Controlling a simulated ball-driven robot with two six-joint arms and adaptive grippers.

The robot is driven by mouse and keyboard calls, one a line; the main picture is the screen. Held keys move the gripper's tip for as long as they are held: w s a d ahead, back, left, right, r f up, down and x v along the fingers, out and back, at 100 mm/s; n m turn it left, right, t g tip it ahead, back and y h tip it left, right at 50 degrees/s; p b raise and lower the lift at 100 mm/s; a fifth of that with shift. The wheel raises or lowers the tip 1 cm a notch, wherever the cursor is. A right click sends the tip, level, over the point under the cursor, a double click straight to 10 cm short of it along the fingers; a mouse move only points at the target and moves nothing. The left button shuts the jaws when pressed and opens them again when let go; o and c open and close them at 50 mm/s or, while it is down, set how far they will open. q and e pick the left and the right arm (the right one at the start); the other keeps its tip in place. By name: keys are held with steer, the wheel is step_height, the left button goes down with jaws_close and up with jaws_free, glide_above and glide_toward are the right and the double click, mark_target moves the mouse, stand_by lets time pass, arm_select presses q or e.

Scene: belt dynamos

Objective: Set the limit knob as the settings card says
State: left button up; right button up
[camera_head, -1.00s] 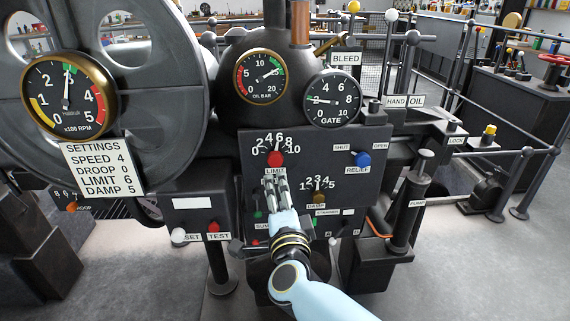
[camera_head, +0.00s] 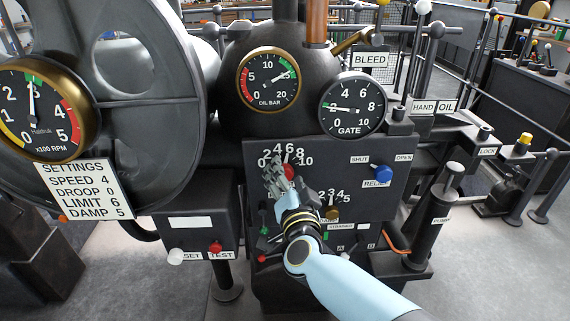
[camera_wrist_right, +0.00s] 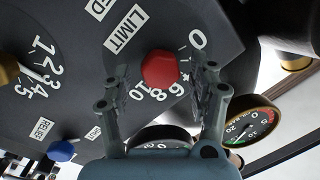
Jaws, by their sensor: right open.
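The settings card (camera_head: 88,190) hangs at the left in the head view and reads SPEED 4, DROOP 0, LIMIT 6, DAMP 5. The limit knob (camera_head: 289,171) is red and sits on the dark panel below a 0 to 10 scale. It also shows red in the wrist view (camera_wrist_right: 160,69), near the LIMIT label. I cannot read its pointer surely. My right gripper (camera_head: 277,176) is open in front of the knob. In the wrist view its fingers (camera_wrist_right: 161,78) stand on either side of the knob; contact is not clear. My left gripper is not in view.
The blue relief knob (camera_head: 383,174) is to the right on the same panel. The brass damp knob (camera_head: 332,213) is below, close to my right wrist. A red TEST button (camera_head: 215,247) and a white knob (camera_head: 176,256) are lower left.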

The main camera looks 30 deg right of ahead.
steer(key=shift+w, duration=0.2)
steer(key=shift+r, duration=0.1)
steer(key=shift+c, duration=2.5)
steer(key=shift+d, duration=0.1)
steer(key=c, duration=0.6)
steer(key=shift+m, duration=0.3)
steer(key=shift+c, duration=0.2)
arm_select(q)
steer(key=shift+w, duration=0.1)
